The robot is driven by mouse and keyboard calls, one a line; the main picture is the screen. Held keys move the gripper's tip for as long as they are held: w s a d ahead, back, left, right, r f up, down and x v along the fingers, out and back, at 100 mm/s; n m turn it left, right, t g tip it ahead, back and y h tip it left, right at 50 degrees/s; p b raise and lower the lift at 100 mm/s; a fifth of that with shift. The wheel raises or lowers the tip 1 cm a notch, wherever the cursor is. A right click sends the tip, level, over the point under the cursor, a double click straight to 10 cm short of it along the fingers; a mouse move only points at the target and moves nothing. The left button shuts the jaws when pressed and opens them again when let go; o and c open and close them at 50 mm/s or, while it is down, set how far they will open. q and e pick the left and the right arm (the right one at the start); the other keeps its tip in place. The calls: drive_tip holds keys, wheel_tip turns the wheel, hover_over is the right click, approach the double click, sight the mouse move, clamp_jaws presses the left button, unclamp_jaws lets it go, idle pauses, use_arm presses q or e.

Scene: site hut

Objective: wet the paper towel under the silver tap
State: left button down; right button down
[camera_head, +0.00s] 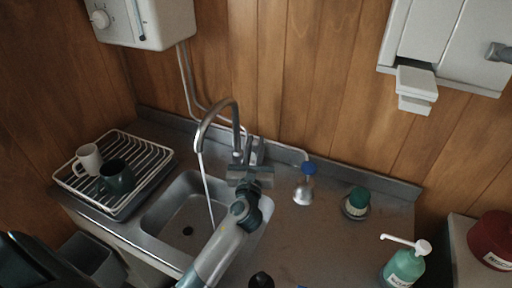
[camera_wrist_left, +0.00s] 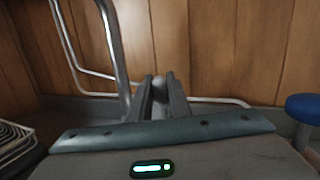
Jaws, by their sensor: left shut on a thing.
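The silver tap (camera_head: 217,106) arches over the sink, and a thin stream of water (camera_head: 206,190) runs from its spout into the basin. My left gripper (camera_head: 250,153) is at the tap's base, behind the sink. In the left wrist view its fingers (camera_wrist_left: 160,97) are shut on a small grey rounded part (camera_wrist_left: 160,82), which looks like the tap's lever; the fingers hide most of it. A white paper towel (camera_head: 415,88) hangs from the wall dispenser (camera_head: 444,42) at the upper right. My right gripper is not in view.
The sink (camera_head: 165,217) is empty apart from water. A dish rack (camera_head: 130,152) with two mugs stands left of it. A blue-capped bottle (camera_head: 305,188), a green-topped brush (camera_head: 357,201) and a green soap pump bottle (camera_head: 404,266) stand on the right of the counter (camera_head: 320,240).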

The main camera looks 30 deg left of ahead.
use_arm(q)
drive_tip(key=c, duration=1.6)
unclamp_jaws()
drive_tip(key=shift+c, duration=0.2)
drive_tip(key=shift+s+d, duration=0.1)
drive_tip(key=shift+s, duration=0.05)
drive_tip(key=shift+s+d+f, duration=0.2)
drive_tip(key=shift+s, duration=0.45)
drive_tip(key=b+v, duration=0.4)
drive_tip(key=v, duration=1.1)
drive_tip(key=shift+s, duration=0.35)
drive_tip(key=shift+d, duration=0.15)
